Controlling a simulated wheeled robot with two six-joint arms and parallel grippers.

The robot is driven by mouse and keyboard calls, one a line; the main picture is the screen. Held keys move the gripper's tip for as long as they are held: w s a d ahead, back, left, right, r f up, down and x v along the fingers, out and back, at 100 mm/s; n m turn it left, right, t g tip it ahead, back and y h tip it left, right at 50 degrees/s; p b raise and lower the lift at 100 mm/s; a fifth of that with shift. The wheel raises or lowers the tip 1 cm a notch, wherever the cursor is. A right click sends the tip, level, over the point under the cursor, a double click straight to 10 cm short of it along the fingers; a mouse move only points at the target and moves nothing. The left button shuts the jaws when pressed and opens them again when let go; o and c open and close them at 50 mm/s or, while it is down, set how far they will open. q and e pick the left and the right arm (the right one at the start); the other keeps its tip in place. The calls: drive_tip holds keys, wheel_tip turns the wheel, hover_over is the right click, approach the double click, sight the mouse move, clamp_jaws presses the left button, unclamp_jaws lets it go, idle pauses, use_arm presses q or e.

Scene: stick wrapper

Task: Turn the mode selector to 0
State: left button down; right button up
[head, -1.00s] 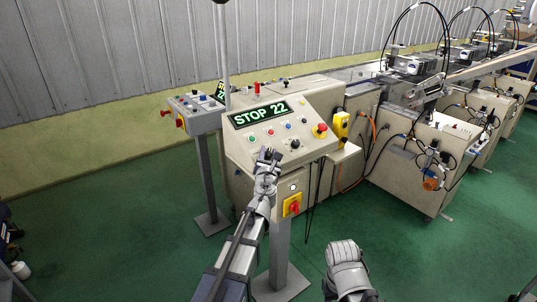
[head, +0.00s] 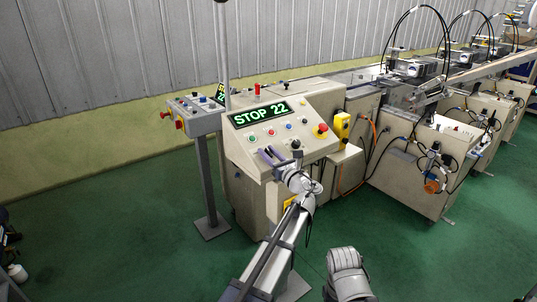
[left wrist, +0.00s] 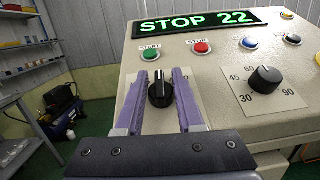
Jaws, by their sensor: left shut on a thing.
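The mode selector is a black knob (left wrist: 160,91) on a pale plate, below the green START button. In the left wrist view it sits between the two purple fingers of my left gripper (left wrist: 158,98), with its pale pointer mark facing roughly up. My left gripper is shut on this knob. In the head view the gripper (head: 269,155) reaches the lower left of the sloped control panel (head: 302,141), and its fingers hide the knob. Most of the plate's lettering is hidden by the fingers. My right gripper is not in view.
A second black knob (left wrist: 266,79) with a numbered scale sits to the right. START (left wrist: 150,51) and red STOP (left wrist: 202,47) buttons lie just above the fingers, under the "STOP 22" display (left wrist: 196,22). A red emergency button (head: 320,130) is on the panel's right.

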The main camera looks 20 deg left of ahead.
sight(272, 156)
use_arm(q)
drive_tip(key=shift+n+g+y, duration=0.3)
drive_tip(key=shift+n+g, duration=0.1)
drive_tip(key=shift+n, duration=0.1)
drive_tip(key=c, duration=0.9)
unclamp_jaws()
drive_tip(key=b+v, duration=0.1)
drive_tip(key=v, duration=0.6)
drive_tip(key=shift+s+d+f, duration=0.15)
drive_tip(key=shift+s+d, duration=0.1)
drive_tip(key=shift+d, duration=0.05)
